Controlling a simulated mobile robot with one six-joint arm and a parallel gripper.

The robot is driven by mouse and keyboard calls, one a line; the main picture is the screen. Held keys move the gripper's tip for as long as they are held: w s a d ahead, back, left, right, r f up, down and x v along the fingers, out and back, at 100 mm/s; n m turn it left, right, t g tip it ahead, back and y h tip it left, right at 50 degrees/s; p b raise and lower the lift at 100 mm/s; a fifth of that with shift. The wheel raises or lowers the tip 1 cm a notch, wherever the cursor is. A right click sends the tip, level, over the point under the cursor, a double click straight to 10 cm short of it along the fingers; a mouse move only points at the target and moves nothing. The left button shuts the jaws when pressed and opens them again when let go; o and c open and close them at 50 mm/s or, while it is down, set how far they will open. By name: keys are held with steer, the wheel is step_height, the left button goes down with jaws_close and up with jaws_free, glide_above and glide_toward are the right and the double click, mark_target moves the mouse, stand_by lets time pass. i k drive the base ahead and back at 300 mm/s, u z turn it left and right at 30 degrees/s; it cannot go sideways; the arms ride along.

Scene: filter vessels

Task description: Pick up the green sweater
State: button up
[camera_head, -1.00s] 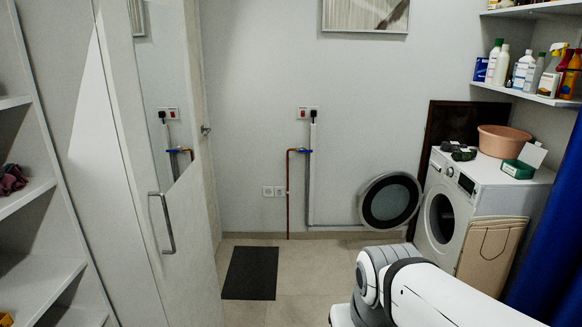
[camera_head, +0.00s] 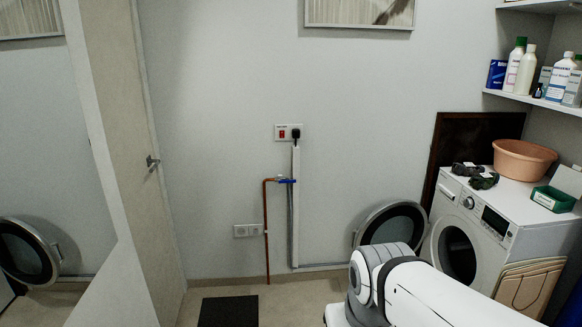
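I cannot make out a green sweater in this view. Small dark green items (camera_head: 482,181) lie on top of the white washing machine (camera_head: 490,222), near its front left; they look more like goggles than clothing, but are too small to tell for sure. My white and grey arm shows at the lower middle and right, in front of part of the washing machine. My gripper is out of view.
A pinkish basin (camera_head: 524,159) and a green box (camera_head: 554,198) stand on the washing machine. A beige board (camera_head: 530,284) leans in front. Bottles line the shelf (camera_head: 540,101). A dark mat (camera_head: 228,311) lies on the floor.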

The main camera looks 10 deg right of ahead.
mark_target(486, 181)
steer(key=z, duration=0.35)
steer(key=i, duration=1.6)
steer(key=z, duration=1.1)
steer(key=i, duration=1.65)
steer(key=u, duration=0.05)
steer(key=k, duration=0.8)
steer(key=z, duration=0.4)
steer(key=i, duration=0.95)
steer(key=z, duration=0.05)
